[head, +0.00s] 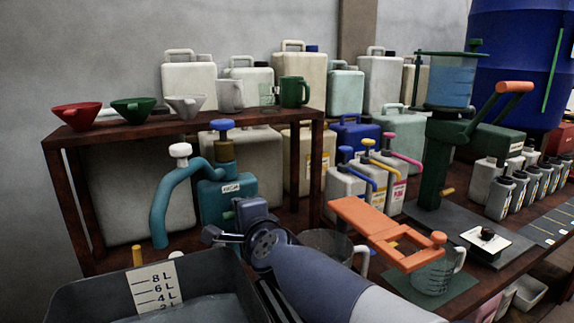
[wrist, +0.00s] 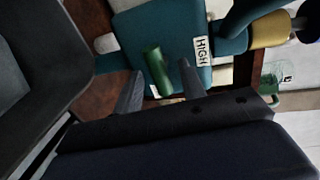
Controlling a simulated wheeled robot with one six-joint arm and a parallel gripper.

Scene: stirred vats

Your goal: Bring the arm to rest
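My arm reaches in from the bottom of the head view, with my gripper (head: 240,213) in front of a teal canister (head: 232,191). In the wrist view my gripper (wrist: 160,68) has its two dark fingers apart. A short green cylinder (wrist: 156,72) shows between the fingertips, against the teal canister (wrist: 182,25) with its "HIGH" label. Gaps show on both sides of the cylinder, so the fingers do not look closed on it. I cannot tell how far beyond the fingertips it lies. My gripper partly hides the canister's lower front in the head view.
A grey tub (head: 85,294) with a litre scale stands at lower left, close beside my arm. A dark mesh-like cup (head: 325,243) and an orange clamp frame (head: 385,232) are close on the right. A wooden shelf (head: 270,125) with funnels and mugs stands above and behind.

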